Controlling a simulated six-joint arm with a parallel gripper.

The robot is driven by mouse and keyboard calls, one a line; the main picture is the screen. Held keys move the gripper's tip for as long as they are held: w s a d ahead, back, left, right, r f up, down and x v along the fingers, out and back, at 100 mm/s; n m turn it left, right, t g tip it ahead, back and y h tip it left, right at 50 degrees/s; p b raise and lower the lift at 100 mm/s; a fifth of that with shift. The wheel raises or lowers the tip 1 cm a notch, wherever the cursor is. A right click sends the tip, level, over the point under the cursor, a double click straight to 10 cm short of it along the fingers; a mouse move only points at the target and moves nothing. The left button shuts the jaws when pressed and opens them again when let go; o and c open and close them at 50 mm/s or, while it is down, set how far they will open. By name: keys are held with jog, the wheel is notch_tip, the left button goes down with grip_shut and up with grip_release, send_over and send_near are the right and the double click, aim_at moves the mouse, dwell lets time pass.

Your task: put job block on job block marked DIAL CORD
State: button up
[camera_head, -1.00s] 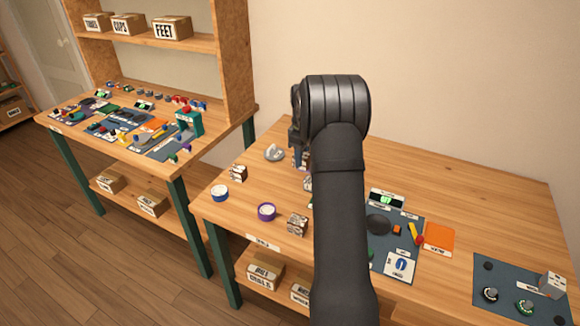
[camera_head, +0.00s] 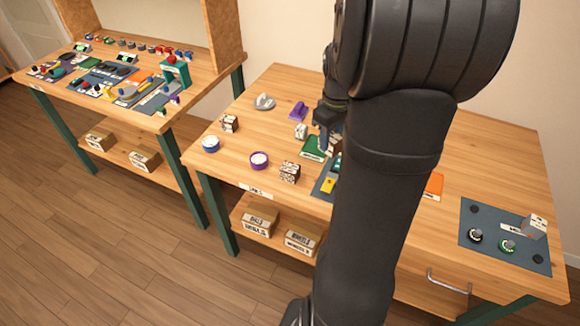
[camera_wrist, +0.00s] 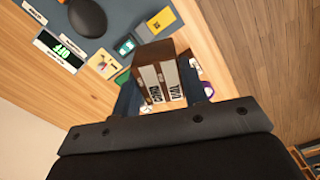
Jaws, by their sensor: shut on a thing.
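My gripper (camera_wrist: 160,92) is shut on a brown job block (camera_wrist: 155,52) in the wrist view. The block's near side carries two white strips with black lettering, too small and tilted to read surely. In the head view my gripper (camera_head: 327,130) is low over the table by a green pad (camera_head: 313,148), partly hidden by my arm. Small speckled blocks stand on the table: one at the left (camera_head: 229,123) and one near the front edge (camera_head: 290,172). A pale block (camera_head: 301,131) stands just left of my gripper. I cannot tell which is marked DIAL CORD.
A blue-grey mat (camera_head: 490,250) with knobs and a grey block lies at the right. My arm hides much of the middle.

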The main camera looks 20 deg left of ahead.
jog(key=shift+s+d+f, duration=0.1)
jog(key=shift+s, duration=0.2)
jog(key=a+f, duration=0.2)
jog(key=a, duration=0.1)
jog(key=a+f, duration=0.2)
jog(key=a, duration=0.2)
jog(key=a+f, duration=0.2)
jog(key=a, duration=0.2)
jog(key=shift+s+a+f, duration=0.1)
jog(key=shift+s+f, duration=0.05)
jog(key=shift+f, duration=2.25)
jog(key=shift+f, duration=0.2)
jog(key=o, duration=1)
jog(key=shift+r, duration=0.1)
